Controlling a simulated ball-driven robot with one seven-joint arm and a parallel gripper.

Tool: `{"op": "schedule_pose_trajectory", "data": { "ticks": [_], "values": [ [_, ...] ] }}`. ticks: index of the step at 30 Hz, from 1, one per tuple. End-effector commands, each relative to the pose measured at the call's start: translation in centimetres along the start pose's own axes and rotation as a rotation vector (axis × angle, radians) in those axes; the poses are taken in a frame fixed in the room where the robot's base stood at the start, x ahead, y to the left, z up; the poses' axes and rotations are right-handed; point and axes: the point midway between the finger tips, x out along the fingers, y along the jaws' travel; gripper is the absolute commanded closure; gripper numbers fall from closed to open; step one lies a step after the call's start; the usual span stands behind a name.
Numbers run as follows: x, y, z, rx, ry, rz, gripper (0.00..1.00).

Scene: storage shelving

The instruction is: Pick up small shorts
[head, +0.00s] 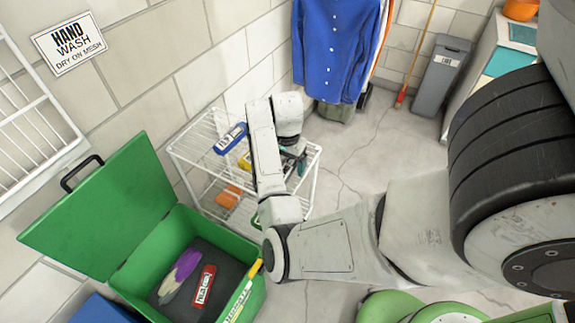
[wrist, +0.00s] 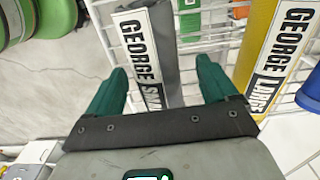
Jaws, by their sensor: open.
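In the wrist view, a grey folded garment (wrist: 172,45) with a white label reading "GEORGE SM…" lies on the white wire rack. The rest of the label is hidden behind my gripper, so I cannot read the whole size. My gripper (wrist: 162,70) is open, with one green finger on each side of the grey garment. I cannot tell whether the fingers touch it. In the head view my gripper (head: 293,163) is over the right part of the rack (head: 191,152), and the arm hides the grey garment.
A yellow garment (wrist: 264,50) labelled "GEORGE LARGE" lies to the right. A blue labelled item (head: 230,138) is on the rack's top, and an orange item (head: 229,196) is lower. An open green box (head: 237,248) holds clothing. A blue shirt (head: 336,50) hangs behind the rack.

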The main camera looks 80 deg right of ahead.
Motion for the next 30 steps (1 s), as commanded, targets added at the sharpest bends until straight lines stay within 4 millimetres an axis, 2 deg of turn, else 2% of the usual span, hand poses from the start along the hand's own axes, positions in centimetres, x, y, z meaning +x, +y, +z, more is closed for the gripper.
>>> {"op": "schedule_pose_trajectory", "data": {
  "ticks": [4, 24, 30],
  "values": [
    [-0.01, 0.0, 0.0, 0.0, 0.0, 0.0, 0.16],
    [-0.07, -0.01, -0.01, 0.0, 0.0, 0.0, 0.79],
    [-0.08, -0.01, -0.01, 0.0, 0.0, 0.0, 0.79]
  ]
}}
